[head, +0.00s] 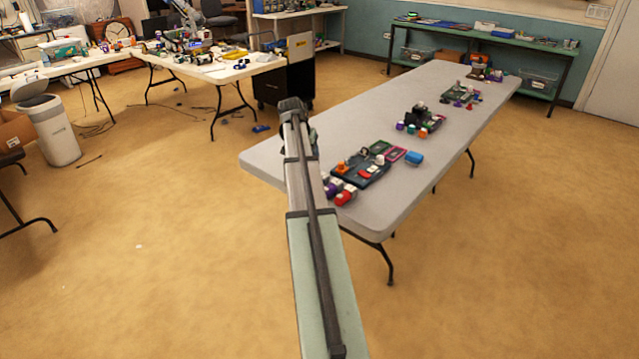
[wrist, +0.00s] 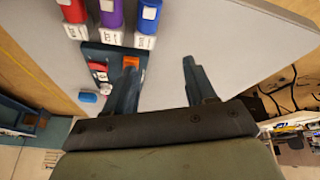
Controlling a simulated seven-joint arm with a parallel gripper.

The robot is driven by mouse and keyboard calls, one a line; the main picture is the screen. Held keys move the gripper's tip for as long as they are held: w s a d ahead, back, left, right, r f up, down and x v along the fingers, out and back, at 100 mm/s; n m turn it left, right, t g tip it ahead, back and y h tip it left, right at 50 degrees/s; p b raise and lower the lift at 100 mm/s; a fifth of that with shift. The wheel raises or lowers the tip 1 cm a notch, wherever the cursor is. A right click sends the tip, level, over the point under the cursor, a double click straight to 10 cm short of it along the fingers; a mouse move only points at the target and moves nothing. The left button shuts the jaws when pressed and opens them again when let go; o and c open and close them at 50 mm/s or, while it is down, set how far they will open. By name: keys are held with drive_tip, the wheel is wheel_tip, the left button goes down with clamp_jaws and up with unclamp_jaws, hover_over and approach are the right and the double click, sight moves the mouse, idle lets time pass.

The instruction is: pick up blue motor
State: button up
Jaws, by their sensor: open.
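A blue motor (wrist: 149,12), a short blue cylinder with a pale label on a white-grey base, stands on the table at the top of the wrist view. It is the rightmost of three similar motors in a row. In the head view my arm stands close in front of that spot, and I cannot clearly make it out. My gripper (wrist: 160,62) is open and empty, with both dark fingers apart. It is over the table and apart from the blue motor. In the head view the arm's end (head: 293,106) is at the table's left part; the fingers are hidden there.
A purple motor (wrist: 112,14) and a red motor (wrist: 74,12) stand beside the blue one. A dark tray (head: 374,175) holds orange, red and white parts. A separate blue block (head: 414,158) lies right of it. More parts sit farther along the grey table (head: 350,120).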

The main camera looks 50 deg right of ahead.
drive_tip(key=d+f+m, duration=0.1)
drive_tip(key=f, duration=0.1)
drive_tip(key=s+d+f+m, duration=0.1)
drive_tip(key=f+m, duration=0.1)
drive_tip(key=f, duration=0.1)
drive_tip(key=d+f+m+g, duration=0.1)
drive_tip(key=f, duration=0.1)
drive_tip(key=shift+s+d+f+m, duration=0.15)
drive_tip(key=shift+f+m, duration=0.15)
drive_tip(key=shift+f, duration=0.1)
drive_tip(key=shift+x, duration=2.75)
drive_tip(key=shift+s+d, duration=0.1)
drive_tip(key=shift+s, duration=0.05)
drive_tip(key=shift+c, duration=0.4)
drive_tip(key=c, duration=0.8)
drive_tip(key=shift+r, duration=0.1)
